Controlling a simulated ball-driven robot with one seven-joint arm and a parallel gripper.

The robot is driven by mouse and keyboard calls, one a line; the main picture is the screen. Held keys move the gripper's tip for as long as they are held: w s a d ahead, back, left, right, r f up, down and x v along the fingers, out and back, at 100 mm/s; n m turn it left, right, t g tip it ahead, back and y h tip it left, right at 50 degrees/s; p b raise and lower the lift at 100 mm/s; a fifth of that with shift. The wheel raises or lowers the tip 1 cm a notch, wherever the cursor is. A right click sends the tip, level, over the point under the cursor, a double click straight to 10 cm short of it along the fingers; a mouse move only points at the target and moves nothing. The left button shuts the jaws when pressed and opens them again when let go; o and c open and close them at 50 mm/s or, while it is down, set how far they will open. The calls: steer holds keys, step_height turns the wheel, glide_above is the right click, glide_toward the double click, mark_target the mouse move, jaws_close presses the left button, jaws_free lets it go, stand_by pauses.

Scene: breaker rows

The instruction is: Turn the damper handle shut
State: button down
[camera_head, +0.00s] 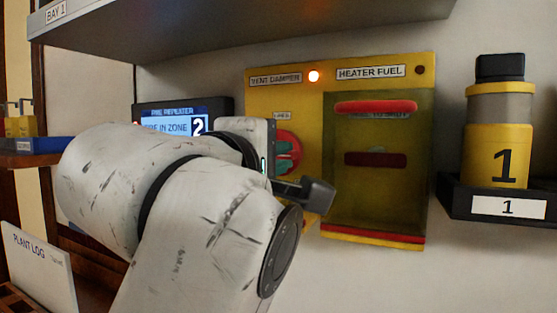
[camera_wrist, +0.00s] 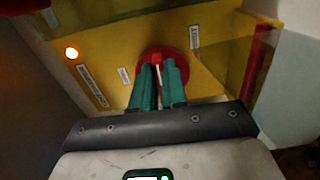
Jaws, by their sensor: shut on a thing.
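The damper handle (camera_head: 294,139) is a red round part on the left of a yellow panel (camera_head: 430,130), below a label reading VENT DAMPER. My gripper (camera_head: 285,157) reaches it from the left, and its teal fingertips lie against the red face. In the wrist view the red handle (camera_wrist: 162,53) is at the upper middle. The teal fingers of my gripper (camera_wrist: 159,70) are close together on it, with a thin pale strip between them. The gripper is shut on the handle. The fingers hide much of the handle, so its exact angle is hard to tell.
An orange lamp (camera_head: 314,76) is lit beside the VENT DAMPER label. A tinted cover (camera_head: 376,190) with a red bar sits under HEATER FUEL, right of the handle. A fire repeater screen (camera_head: 175,118) is behind my arm. A yellow canister (camera_head: 497,150) stands in a holder at right. A shelf overhangs above.

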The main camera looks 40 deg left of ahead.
steer(key=shift+f, duration=0.1)
steer(key=c, duration=1.2)
jaws_free()
steer(key=shift+o, duration=0.2)
steer(key=v, duration=1)
steer(key=shift+s+b, duration=0.35)
steer(key=shift+b, duration=0.05)
